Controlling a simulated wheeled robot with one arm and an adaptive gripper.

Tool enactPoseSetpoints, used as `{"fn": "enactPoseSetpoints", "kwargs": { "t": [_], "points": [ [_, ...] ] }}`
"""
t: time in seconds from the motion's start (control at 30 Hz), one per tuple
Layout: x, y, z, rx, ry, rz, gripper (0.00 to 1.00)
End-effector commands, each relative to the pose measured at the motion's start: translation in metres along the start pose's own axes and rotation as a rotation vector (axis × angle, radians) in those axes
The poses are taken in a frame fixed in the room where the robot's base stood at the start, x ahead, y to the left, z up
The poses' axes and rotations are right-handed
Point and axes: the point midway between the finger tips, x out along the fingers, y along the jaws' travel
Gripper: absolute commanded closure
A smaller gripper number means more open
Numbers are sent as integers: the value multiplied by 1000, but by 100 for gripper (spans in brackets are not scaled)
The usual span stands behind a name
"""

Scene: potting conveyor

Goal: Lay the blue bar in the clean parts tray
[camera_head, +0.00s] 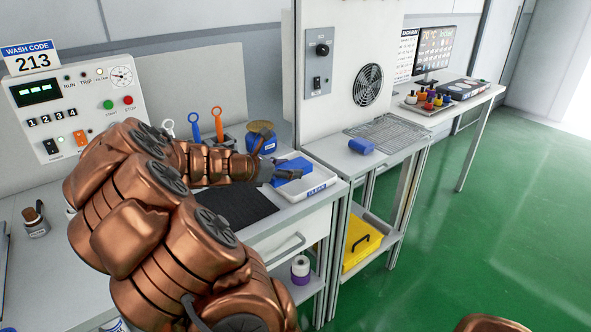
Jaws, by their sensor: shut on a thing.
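My gripper (283,173) is at the end of my copper-coloured arm, over the left part of the white clean parts tray (318,190). It is shut on the blue bar (293,166), which shows just beyond the dark fingers. The tray has a blue label on its front wall and sits at the right end of the wash bench. I cannot tell whether the bar touches the tray floor. My gripper and wrist hide part of the bar and the tray's left side.
A blue tub (263,143) stands behind the tray. A dark mat (236,210) lies left of it. A tall white panel (345,60) rises behind the right bench.

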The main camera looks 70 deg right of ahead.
Motion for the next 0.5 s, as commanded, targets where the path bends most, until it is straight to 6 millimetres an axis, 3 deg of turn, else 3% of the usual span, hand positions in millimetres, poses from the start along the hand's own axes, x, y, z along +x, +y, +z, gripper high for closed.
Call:
{"fn": "enactPoseSetpoints", "kwargs": {
  "t": [0.23,0.5],
  "points": [
    [33,20,9,0,1,-2,84],
    [45,29,14,0,-1,1,84]
  ]
}}
